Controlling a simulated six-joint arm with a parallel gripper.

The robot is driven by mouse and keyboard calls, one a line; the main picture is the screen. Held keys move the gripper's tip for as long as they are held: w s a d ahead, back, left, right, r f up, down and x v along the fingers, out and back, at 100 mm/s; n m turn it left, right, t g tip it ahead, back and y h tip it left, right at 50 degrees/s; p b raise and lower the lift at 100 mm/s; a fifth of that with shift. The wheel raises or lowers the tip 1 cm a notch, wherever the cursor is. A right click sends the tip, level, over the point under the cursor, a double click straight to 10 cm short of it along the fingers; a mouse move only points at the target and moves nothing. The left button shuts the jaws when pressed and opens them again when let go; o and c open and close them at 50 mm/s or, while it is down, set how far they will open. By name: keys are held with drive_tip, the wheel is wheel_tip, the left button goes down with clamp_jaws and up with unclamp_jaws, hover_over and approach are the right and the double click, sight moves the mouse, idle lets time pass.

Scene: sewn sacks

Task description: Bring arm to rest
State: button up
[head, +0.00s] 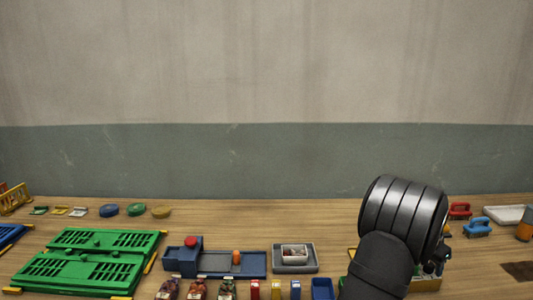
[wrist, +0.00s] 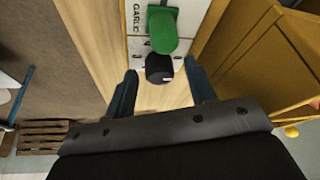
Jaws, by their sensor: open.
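My gripper (wrist: 160,66) shows in the wrist view with its two dark blue fingers apart and nothing held between them. A black cylinder (wrist: 158,69) lies in line with the gap between the fingertips. A green rounded piece (wrist: 162,30) is just beyond it. I cannot tell how far below the fingers they are. In the head view my dark arm rises over the right part of the table, and its bulk hides the gripper and part of a yellow-edged tray (head: 425,285).
The wooden table (head: 300,215) holds a green slotted panel (head: 90,240), a blue fixture (head: 250,268), a grey tray (head: 310,265) and red and blue handled pieces at right. In the wrist view a yellow box (wrist: 290,70) stands close at right; a pallet (wrist: 40,135) lies on the floor.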

drive_tip(key=shift+s+d+r+n+t+y, duration=0.1)
drive_tip(key=shift+n+t+y, duration=0.3)
drive_tip(key=shift+n, duration=0.95)
drive_tip(key=shift+s+r+n+t+y, duration=0.15)
drive_tip(key=shift+n+t, duration=0.35)
drive_tip(key=shift+n, duration=0.85)
drive_tip(key=shift+d+f+n+t+y, duration=0.1)
drive_tip(key=shift+n+t+y, duration=0.3)
drive_tip(key=shift+n, duration=1.05)
drive_tip(key=shift+d+n+t+y, duration=0.1)
drive_tip(key=shift+n+y, duration=0.55)
drive_tip(key=shift+n, duration=0.8)
drive_tip(key=shift+a, duration=0.1)
drive_tip(key=shift+w+a+m+g+h, duration=0.1)
drive_tip(key=shift+m+g+h, duration=0.4)
drive_tip(key=shift+m, duration=1.3)
drive_tip(key=shift+m+h, duration=0.6)
drive_tip(key=shift+m, duration=0.8)
